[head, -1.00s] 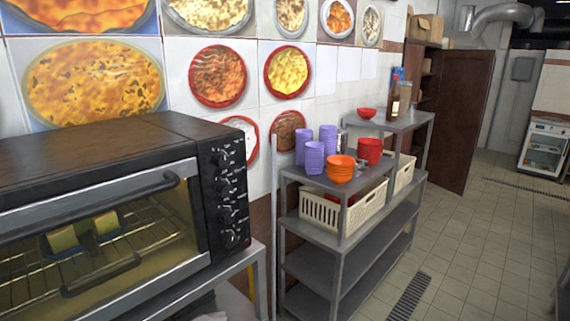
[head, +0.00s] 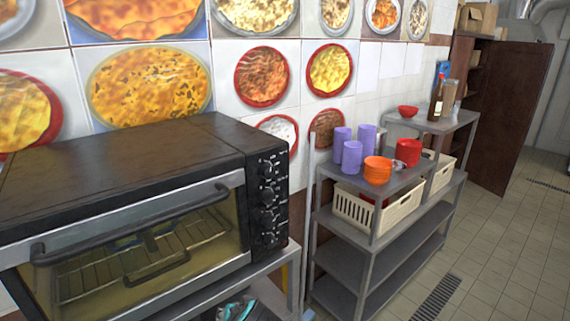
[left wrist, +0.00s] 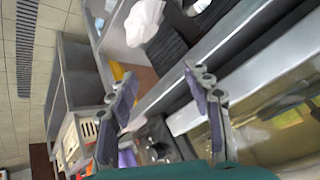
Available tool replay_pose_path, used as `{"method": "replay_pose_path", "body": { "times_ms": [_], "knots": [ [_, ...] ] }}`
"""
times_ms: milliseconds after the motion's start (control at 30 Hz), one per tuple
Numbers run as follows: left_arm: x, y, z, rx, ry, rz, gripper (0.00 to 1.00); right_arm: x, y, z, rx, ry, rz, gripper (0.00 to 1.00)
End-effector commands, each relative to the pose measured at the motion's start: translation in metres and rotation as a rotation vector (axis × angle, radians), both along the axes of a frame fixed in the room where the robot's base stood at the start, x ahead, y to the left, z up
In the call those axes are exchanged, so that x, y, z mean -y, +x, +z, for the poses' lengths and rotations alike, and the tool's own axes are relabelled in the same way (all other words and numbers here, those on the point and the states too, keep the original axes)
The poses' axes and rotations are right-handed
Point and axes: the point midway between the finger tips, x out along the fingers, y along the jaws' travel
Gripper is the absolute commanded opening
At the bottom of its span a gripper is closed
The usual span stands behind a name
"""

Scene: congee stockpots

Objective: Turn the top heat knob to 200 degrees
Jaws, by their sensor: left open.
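The black oven (head: 110,170) stands at the left of the head view. Its heat knobs run down the right front panel, and the top heat knob (head: 267,169) is uppermost. Its scale is too small to read. In the left wrist view, my left gripper (left wrist: 165,95) is open and empty, with its two purple-padded fingers apart. A dark knob panel (left wrist: 158,140) shows beyond and between them, apart from the pads as far as I can tell. A teal and dark shape (head: 238,308) below the panel may be my gripper; I cannot tell. My right gripper is out of view.
The oven handle (head: 130,225) juts out left of the knobs. A grey shelf (head: 345,258) with purple cups (head: 352,157), orange bowls (head: 377,170) and white baskets (head: 365,210) stands to the right. White material (left wrist: 145,22) lies near the oven in the wrist view.

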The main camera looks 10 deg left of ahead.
Motion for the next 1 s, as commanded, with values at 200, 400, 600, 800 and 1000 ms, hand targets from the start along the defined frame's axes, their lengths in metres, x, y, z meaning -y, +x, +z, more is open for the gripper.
{"method": "replay_pose_path", "body": {
  "times_ms": [200,400,600,800,1000],
  "knots": [
    [0.005,0.046,0.081,0.122,0.148,0.109,0.50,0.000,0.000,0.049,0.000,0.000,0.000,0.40],
    [0.042,0.103,0.193,0.428,0.312,0.240,0.50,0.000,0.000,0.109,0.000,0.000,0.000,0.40],
    [0.090,0.129,0.266,0.736,0.372,0.304,0.50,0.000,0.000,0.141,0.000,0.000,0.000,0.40],
    [0.095,0.137,0.278,0.819,0.378,0.318,0.50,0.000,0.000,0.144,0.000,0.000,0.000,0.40],
    [0.070,0.158,0.278,0.816,0.378,0.320,0.50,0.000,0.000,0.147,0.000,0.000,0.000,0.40]
  ]
}}
